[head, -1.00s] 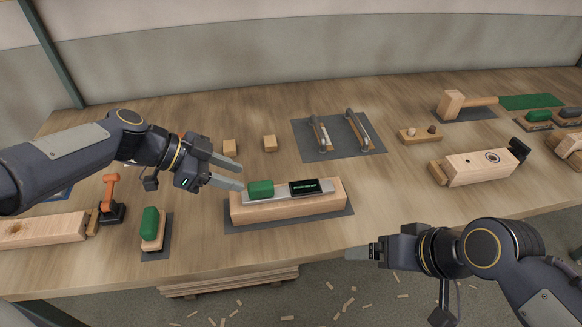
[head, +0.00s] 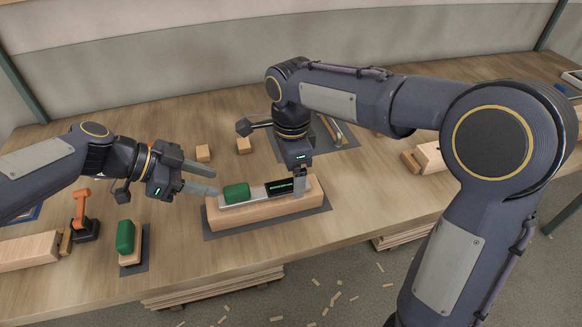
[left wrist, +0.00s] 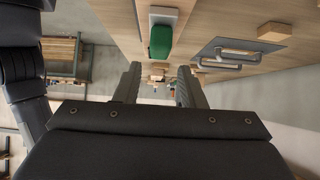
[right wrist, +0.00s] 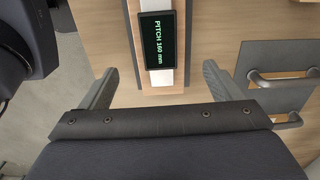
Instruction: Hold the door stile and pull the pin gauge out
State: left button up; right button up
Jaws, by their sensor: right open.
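The pin gauge is a pale metal bar with a green grip (head: 236,193) and a dark display (head: 280,187). It lies on top of the door stile (head: 262,212), a long wooden block on a dark mat. My left gripper (head: 216,183) is open and empty, just left of the green grip. Its wrist view shows the grip (left wrist: 160,42) beyond the spread fingers (left wrist: 158,78). My right gripper (head: 299,192) is at the gauge's right end. In its wrist view the open fingers (right wrist: 158,80) straddle the stile, with the display (right wrist: 157,40) reading "PITCH 160 mm". Finger contact cannot be told.
A second green-gripped block (head: 125,238) and an orange-handled tool (head: 82,213) stand left. Two small wooden blocks (head: 203,153) lie behind the stile. A mat with metal handles (head: 345,150) is partly hidden behind my right arm. The table's front edge is close to the stile.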

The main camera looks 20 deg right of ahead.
aim_at(291, 186)
notch_tip(291, 186, down, 8)
jog(key=shift+r, duration=0.1)
dwell(0.4)
jog(key=c, duration=1.4)
jog(key=o, duration=0.6)
jog(key=c, duration=0.4)
jog(key=shift+o, duration=0.2)
